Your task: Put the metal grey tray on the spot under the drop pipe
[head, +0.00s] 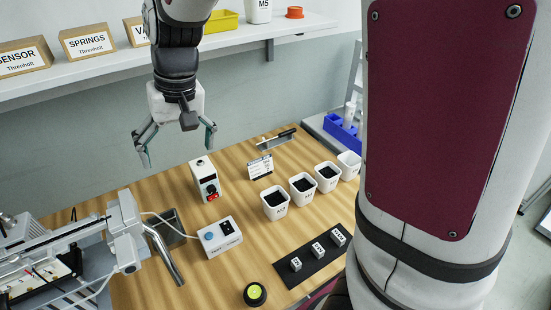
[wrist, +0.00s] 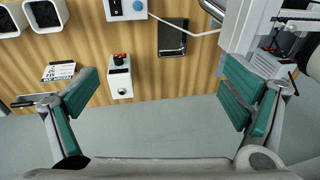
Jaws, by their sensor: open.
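The metal grey tray (head: 172,222) lies flat on the wooden table, just behind the drop pipe in the head view. The spot under the pipe cannot be made out. My gripper (head: 178,153) is open and empty, raised above the table's back edge. Its two green-padded fingers are spread in the wrist view (wrist: 164,92).
A white box with a red knob (head: 205,180) stands right of the tray. A control box with a blue button (head: 221,237) and its cable are near. The gantry machine (head: 60,255) fills the left. Several white bins (head: 302,189) stand right. A shelf (head: 110,71) runs behind.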

